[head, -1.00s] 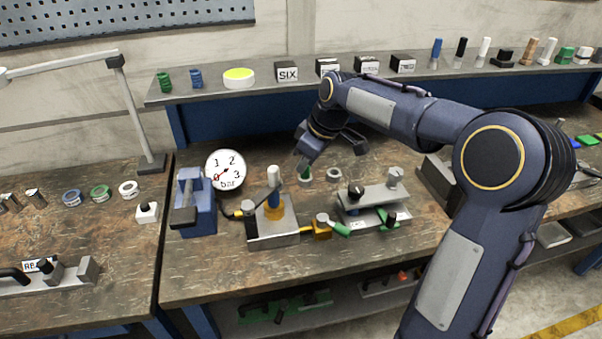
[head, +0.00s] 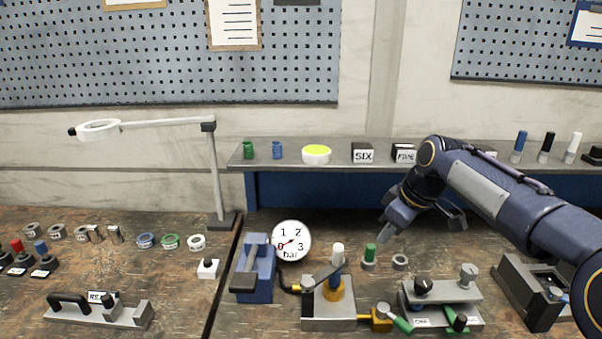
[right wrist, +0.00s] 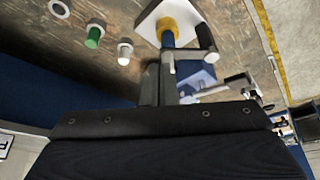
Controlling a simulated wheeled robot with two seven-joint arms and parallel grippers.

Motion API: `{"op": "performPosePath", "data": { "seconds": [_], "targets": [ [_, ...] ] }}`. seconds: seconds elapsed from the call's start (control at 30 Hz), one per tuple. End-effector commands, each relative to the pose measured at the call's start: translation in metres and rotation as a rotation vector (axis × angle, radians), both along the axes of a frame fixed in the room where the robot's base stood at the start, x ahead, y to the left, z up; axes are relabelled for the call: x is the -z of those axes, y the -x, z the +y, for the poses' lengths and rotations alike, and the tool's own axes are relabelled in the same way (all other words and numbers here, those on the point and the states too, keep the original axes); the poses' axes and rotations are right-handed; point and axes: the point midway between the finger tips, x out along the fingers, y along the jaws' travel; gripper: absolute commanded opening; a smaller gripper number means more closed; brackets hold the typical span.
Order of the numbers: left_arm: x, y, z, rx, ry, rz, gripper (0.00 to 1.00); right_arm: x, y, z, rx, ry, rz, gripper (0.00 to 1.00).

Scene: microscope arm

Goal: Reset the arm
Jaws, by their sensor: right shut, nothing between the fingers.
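A white jointed arm (head: 160,123) with a white ring head (head: 98,130) reaches left from an upright post (head: 216,170) on a dark base (head: 223,221), at the back of the left bench in the head view. My right gripper (head: 385,239) is shut and empty. It is above the right bench, just right of a small green peg (head: 370,251), and far to the right of the white arm. In the right wrist view its closed fingers (right wrist: 160,84) point toward the bench; the white arm cannot be made out there. My left gripper is not in view.
A pressure gauge (head: 291,241), a blue clamp (head: 254,270) and a metal block with a white-topped post (head: 328,312) stand between my right gripper and the white arm. Several rings and a white button box (head: 208,268) lie on the left bench. A shelf (head: 340,152) runs behind.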

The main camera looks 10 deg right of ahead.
Motion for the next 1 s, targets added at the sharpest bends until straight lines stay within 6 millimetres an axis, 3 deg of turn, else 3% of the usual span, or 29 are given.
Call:
{"op": "performPosePath", "data": {
  "seconds": [0.13, 0.27, 0.4, 0.5, 0.6, 0.77, 1.0],
  "targets": [
    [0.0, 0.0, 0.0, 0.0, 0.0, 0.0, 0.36, -0.005, 0.03, 0.006, 0.065, -0.026, -0.006, 0.0],
    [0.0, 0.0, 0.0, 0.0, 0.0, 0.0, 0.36, -0.001, 0.092, 0.022, 0.21, -0.093, -0.012, 0.0],
    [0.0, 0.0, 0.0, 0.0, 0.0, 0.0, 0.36, 0.025, 0.166, 0.045, 0.399, -0.199, -0.009, 0.0],
    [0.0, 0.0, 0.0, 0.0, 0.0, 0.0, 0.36, 0.051, 0.21, 0.061, 0.519, -0.276, 0.0, 0.0],
    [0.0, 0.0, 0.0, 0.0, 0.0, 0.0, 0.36, 0.075, 0.24, 0.075, 0.611, -0.34, 0.011, 0.0],
    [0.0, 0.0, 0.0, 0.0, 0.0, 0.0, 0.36, 0.098, 0.264, 0.087, 0.688, -0.396, 0.024, 0.0],
    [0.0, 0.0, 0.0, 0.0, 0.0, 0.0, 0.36, 0.102, 0.267, 0.089, 0.701, -0.404, 0.029, 0.0]
  ]
}}
